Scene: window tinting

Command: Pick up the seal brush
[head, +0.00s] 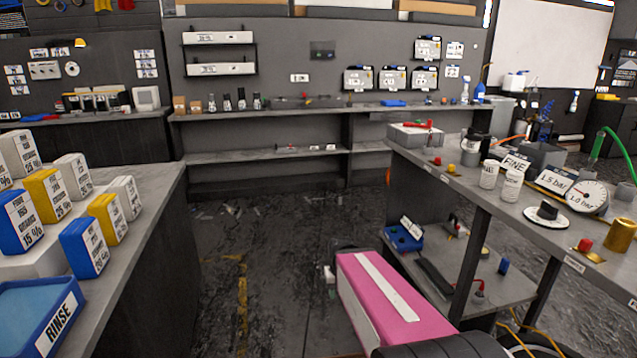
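I cannot pick out the seal brush for certain in the head view. Several small tools are too small or too partly hidden to name. A long dark item (446,284) lies on the lower shelf (515,284) of the right bench, with a small red piece by its right end; I cannot tell whether it is a brush. Small items (308,148) also lie on the back bench's middle shelf. My gripper's fingers cannot be made out. A pink, white-striped part and a black ribbed part at the bottom centre seem to be my arm.
The left counter (150,200) holds blue, yellow and white boxes and a blue RINSE tray (40,312). The right bench (455,190) carries jars, a pressure gauge (586,197) and a brass cylinder (620,234). A blue tray (403,240) sits below. The floor (265,260) between is mostly clear, with scraps.

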